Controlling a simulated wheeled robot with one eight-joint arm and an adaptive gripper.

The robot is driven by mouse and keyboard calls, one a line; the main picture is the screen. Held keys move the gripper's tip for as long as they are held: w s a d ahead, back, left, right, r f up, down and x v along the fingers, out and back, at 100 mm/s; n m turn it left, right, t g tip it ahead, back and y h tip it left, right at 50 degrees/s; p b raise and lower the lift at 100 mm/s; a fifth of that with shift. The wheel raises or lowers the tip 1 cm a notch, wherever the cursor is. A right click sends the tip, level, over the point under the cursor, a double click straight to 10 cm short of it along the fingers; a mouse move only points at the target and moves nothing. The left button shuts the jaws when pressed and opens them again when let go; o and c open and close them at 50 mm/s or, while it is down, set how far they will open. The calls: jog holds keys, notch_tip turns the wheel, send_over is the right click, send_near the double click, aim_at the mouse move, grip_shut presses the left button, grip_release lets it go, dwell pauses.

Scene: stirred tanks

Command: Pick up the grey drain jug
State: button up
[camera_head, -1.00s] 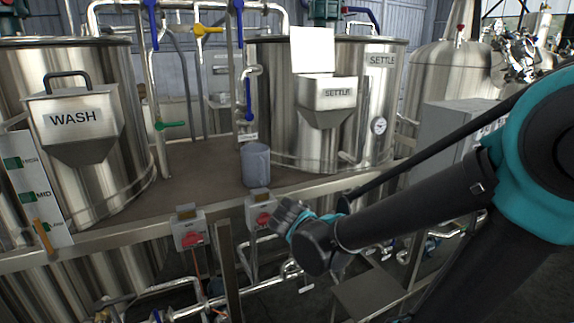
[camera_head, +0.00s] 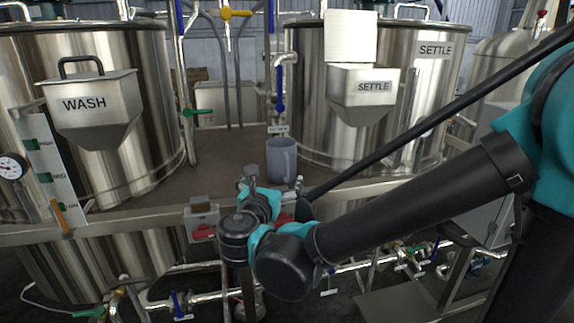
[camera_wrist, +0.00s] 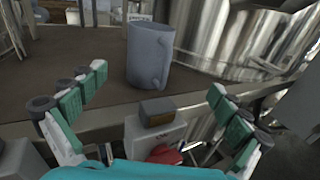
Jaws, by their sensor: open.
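The grey drain jug (camera_head: 281,161) stands upright on the brown deck between the WASH and SETTLE tanks, near the deck's front edge. Its handle faces the front right in the head view. In the wrist view the jug (camera_wrist: 149,56) is ahead, beyond and above the fingertips. My gripper (camera_wrist: 158,80) is open and empty, its green-padded fingers spread to either side of the jug's line, apart from it. In the head view my wrist hangs in front of the deck edge, just left of and below the jug; the fingers are hard to make out there.
A switch box with a red knob (camera_wrist: 165,153) sits under the deck's front rail, close below my gripper. The WASH tank (camera_head: 150,130) stands left, the SETTLE tank (camera_head: 305,110) close behind the jug. A blue-handled valve (camera_head: 280,90) hangs above it. Bare deck (camera_head: 225,165) lies left of the jug.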

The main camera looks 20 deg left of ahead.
aim_at(277, 153)
jog(key=shift+s+a+r+n+y, duration=0.3)
jog(key=shift+s+a+r+n, duration=0.3)
jog(key=shift+a, duration=0.25)
jog(key=w, duration=0.3)
jog(key=w+a, duration=0.1)
jog(key=w, duration=0.7)
jog(key=shift+w+a, duration=0.2)
jog(key=shift+a, duration=0.1)
jog(key=shift+w+a+r, duration=0.1)
jog(key=shift+w, duration=2.65)
jog(key=c, duration=1.9)
jog(key=shift+c, duration=0.2)
